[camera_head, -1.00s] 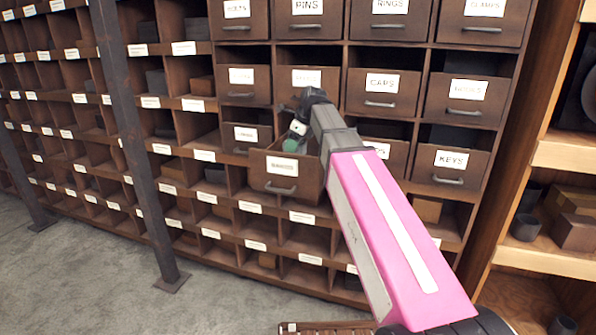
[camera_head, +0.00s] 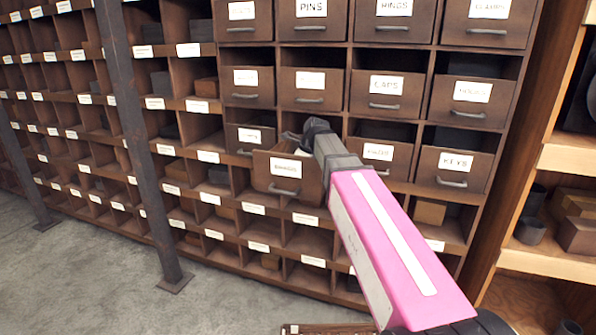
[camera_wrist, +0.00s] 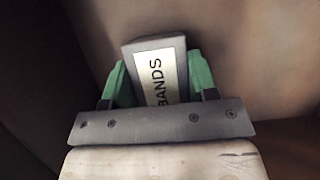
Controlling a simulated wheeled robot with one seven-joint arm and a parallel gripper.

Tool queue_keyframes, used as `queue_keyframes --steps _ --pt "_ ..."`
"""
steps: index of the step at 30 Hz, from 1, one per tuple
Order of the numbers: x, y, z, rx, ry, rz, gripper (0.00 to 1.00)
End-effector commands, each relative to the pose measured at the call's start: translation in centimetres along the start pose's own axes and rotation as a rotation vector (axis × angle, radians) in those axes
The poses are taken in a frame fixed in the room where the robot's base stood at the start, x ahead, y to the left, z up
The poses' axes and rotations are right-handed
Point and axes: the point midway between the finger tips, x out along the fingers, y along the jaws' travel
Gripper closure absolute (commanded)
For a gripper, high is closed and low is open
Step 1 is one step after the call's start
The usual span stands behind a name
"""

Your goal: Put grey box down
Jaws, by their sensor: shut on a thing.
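The grey box (camera_wrist: 150,44) carries a white label reading BANDS and sits between the green fingers of my gripper (camera_wrist: 158,64) in the wrist view. The fingers are shut on its two sides. In the head view my wrist is over the pulled-out drawer (camera_head: 272,181) in the middle of the cabinet. My fingers and the box are hidden there behind the drawer front and my wrist. A brown surface lies around and beyond the box in the wrist view; I cannot tell whether the box touches it.
Closed or nearly closed labelled drawers, such as the KEYS drawer (camera_head: 450,172), stand above and to the right. Open cubbies (camera_head: 305,233) lie below. A dark metal post (camera_head: 142,165) stands to the left, and a wooden shelf (camera_head: 545,258) to the right.

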Motion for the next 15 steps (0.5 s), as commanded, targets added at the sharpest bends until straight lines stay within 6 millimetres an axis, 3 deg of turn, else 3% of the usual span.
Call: queue_keyframes --steps 6,7,8,9,15 --pt "0.18 0.00 -0.07 0.000 0.000 0.000 0.81" --pt "0.15 0.00 -0.06 0.000 0.000 0.000 0.37" --pt "0.14 0.00 -0.06 0.000 0.000 0.000 0.28" --pt "0.14 0.00 -0.06 0.000 0.000 0.000 0.21" --pt "0.13 0.00 -0.06 0.000 0.000 0.000 0.21"
